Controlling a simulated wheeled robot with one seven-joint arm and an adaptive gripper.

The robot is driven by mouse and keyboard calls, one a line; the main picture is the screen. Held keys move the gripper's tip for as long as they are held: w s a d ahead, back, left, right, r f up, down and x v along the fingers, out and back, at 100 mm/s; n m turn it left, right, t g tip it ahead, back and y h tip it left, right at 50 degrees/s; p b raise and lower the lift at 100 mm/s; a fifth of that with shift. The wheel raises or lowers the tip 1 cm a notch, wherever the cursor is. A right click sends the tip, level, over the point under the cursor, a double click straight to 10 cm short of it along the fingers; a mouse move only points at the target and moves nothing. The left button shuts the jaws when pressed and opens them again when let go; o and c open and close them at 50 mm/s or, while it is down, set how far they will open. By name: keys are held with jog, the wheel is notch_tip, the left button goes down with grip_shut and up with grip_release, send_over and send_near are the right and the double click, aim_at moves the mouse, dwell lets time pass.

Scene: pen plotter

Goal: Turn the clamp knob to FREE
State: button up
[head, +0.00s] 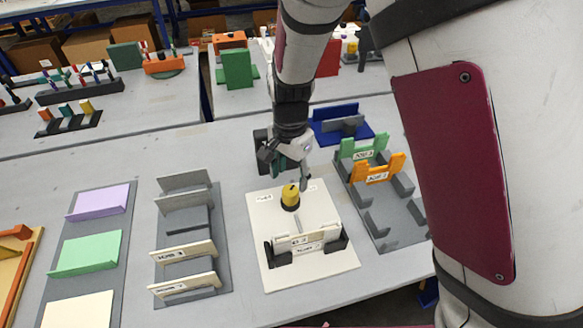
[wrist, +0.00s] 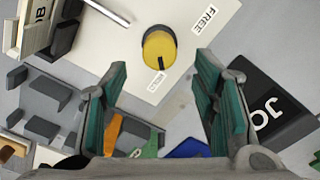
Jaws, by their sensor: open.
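The clamp knob is a round yellow knob with a dark pointer mark, on a cream board (head: 333,275); it shows in the head view (head: 291,200) and the wrist view (wrist: 157,50). In the wrist view its mark points down toward a small label (wrist: 155,82), too blurred to read surely. The FREE label (wrist: 203,18) lies to the knob's upper right there, and at the left (head: 264,198) in the head view. My gripper (head: 288,170) is open above and behind the knob. In the wrist view its fingers (wrist: 160,64) stand either side of it, with nothing between the pads.
A card holder (head: 300,243) stands on the board's front part. A dark block (wrist: 268,102) stands behind the board, close to my gripper. A grey rack with green and orange plates (head: 377,172) is to the right, another grey rack (head: 190,225) to the left.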

aim_at(290, 190)
notch_tip(290, 190, down, 6)
jog(key=shift+f, duration=0.15)
dwell(0.3)
jog(key=c, duration=1.2)
